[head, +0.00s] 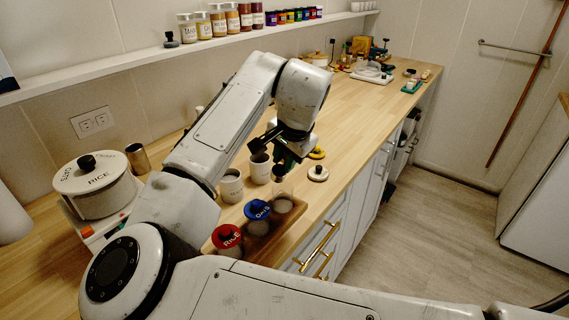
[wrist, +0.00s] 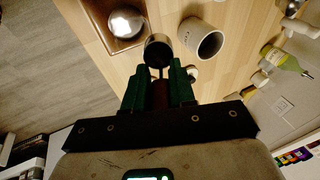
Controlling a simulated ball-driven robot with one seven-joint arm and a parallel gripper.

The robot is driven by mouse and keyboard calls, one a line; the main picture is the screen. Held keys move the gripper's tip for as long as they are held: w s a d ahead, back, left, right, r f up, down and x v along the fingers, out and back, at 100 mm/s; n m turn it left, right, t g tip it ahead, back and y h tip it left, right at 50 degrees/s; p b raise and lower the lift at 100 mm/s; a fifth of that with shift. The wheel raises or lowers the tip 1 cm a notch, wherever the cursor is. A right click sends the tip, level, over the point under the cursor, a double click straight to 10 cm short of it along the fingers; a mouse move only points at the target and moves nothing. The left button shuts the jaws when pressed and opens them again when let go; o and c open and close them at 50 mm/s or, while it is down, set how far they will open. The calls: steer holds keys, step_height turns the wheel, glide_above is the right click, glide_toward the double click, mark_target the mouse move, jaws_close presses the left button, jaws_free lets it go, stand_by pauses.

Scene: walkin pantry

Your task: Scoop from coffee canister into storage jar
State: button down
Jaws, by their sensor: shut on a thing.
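My gripper (wrist: 158,82) has its green fingers closed on the dark red handle of a scoop (wrist: 158,50). The scoop's dark round cup is between an open pale canister (wrist: 205,50) and an open clear jar (wrist: 125,24) in the wrist view, apparently above the counter; I cannot tell what it holds. In the head view my gripper (head: 284,158) is over the counter with the scoop (head: 279,173) below it. Two pale canisters (head: 231,188) (head: 260,170) stand to its left. The lidless jar (head: 282,206) stands in a wooden tray (head: 262,246). The canister labels are unreadable.
The tray also holds jars with a red RICE lid (head: 227,236) and a blue OATS lid (head: 257,209). A pale lid with a dark knob (head: 318,174) and a yellow lid (head: 317,153) lie right of my gripper. A large RICE pot (head: 98,190) stands left.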

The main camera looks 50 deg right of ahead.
steer(key=shift+s+a+f+t+h+b, duration=0.15)
steer(key=shift+s+f+t+h+b, duration=0.4)
steer(key=shift+b, duration=1.45)
steer(key=shift+s+a+r+t+h+b, duration=0.2)
steer(key=shift+t+b, duration=0.7)
steer(key=shift+b, duration=1.1)
steer(key=shift+s+a+f+t+h+b, duration=0.15)
steer(key=shift+f+t+h+b, duration=0.45)
steer(key=shift+b, duration=1.4)
steer(key=shift+s+r+t+b, duration=0.1)
steer(key=shift+t+b, duration=0.45)
steer(key=shift+b, duration=0.25)
steer(key=t+b, duration=0.1)
steer(key=b, duration=0.2)
steer(key=s+f+t+h+b, duration=0.1)
steer(key=b, duration=0.2)
steer(key=shift+a, duration=0.25)
steer(key=shift+t, duration=0.3)
